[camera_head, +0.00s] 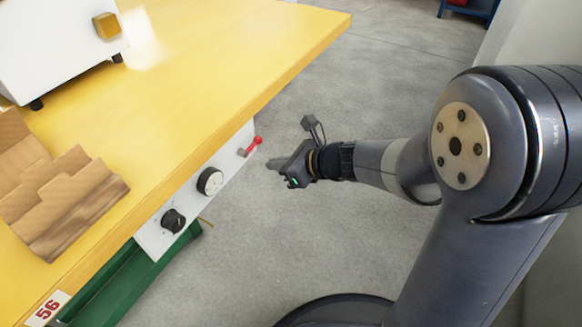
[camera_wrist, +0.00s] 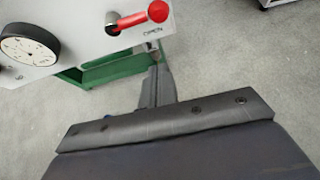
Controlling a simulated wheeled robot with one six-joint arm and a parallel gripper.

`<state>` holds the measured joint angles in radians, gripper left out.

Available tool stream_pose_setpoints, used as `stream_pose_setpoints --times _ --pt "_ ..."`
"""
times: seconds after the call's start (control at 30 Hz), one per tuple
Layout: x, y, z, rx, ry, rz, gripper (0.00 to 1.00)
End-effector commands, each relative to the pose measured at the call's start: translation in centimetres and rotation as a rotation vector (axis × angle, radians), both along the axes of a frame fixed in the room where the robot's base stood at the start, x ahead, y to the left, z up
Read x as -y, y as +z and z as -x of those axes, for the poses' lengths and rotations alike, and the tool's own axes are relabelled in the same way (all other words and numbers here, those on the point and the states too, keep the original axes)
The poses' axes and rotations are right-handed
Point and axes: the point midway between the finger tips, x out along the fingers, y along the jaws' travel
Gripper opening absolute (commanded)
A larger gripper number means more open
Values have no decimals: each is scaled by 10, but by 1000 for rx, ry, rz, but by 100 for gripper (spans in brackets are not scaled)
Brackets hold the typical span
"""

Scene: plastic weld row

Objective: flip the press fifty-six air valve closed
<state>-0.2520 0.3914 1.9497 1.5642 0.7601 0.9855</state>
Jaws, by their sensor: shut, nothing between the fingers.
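The air valve is a red lever with a round red knob (camera_head: 257,140) at the far end of the white panel (camera_head: 158,243) under the yellow bench's edge. In the wrist view the lever (camera_wrist: 132,20) points right to its red knob (camera_wrist: 158,11), above the printed word OPEN (camera_wrist: 153,31). My gripper (camera_head: 270,164) is just right of and below the lever in the head view, apart from it. Its fingers (camera_wrist: 157,72) are shut and empty, below the lever in the wrist view. A label reading 56 (camera_head: 47,309) is on the bench's front edge.
A round gauge (camera_head: 210,181) and a black knob (camera_head: 173,220) sit on the same panel, with a green frame (camera_head: 125,287) below. Wooden stepped blocks (camera_head: 62,200) and a white machine (camera_head: 55,40) stand on the yellow bench (camera_head: 190,75).

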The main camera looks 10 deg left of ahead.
Motion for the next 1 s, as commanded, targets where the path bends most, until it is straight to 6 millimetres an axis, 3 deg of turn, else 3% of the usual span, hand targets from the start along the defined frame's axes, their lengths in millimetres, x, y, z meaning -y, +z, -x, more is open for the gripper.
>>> stream_pose_setpoints --times 0.03,0.13,0.23,0.43,1.0 --pt "-11 -12 -3 0 5 1 0" --pt "-28 -23 -10 0 4 1 0" --pt "-30 0 -13 7 1 -1 0" --pt "-33 17 -14 4 1 -1 0" --pt "-33 23 -16 0 -1 0 0"
